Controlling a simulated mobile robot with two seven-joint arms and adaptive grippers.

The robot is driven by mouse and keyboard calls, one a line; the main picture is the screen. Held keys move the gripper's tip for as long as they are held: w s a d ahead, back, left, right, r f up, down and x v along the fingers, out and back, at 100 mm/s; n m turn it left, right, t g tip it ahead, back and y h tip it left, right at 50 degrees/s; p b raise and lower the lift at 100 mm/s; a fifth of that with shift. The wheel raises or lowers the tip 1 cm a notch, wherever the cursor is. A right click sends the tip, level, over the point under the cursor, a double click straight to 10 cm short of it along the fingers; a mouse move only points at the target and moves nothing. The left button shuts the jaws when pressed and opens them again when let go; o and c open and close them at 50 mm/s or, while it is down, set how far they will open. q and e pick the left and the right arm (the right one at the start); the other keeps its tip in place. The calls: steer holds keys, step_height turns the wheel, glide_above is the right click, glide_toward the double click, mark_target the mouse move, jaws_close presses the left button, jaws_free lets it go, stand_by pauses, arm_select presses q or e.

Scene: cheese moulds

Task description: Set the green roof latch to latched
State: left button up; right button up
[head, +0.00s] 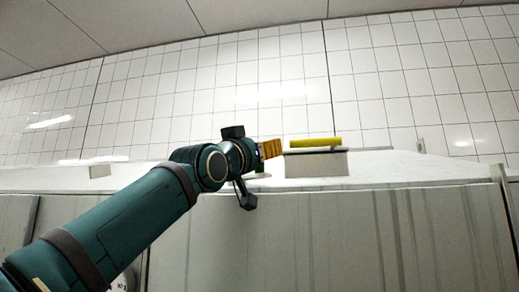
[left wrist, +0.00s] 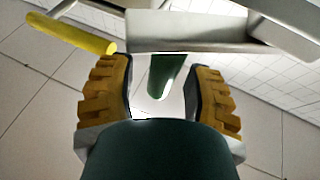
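The green roof latch (left wrist: 166,72) shows in the left wrist view as a short green bar hanging below the edge of a grey housing. My left gripper (left wrist: 160,85) has its two orange-padded fingers open, one on each side of the green bar, with visible gaps between the bar and both fingers. In the head view my left gripper (head: 271,149) reaches up beside the housing (head: 318,164) on the roof edge. My right gripper is in neither view.
A yellow bar (head: 315,142) lies at the top of the housing; it also shows close to the left finger in the left wrist view (left wrist: 70,32). The pale roof top (head: 400,170) and grey front panels (head: 300,240) lie before a tiled wall (head: 400,80).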

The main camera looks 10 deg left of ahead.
arm_select(q)
jaws_close()
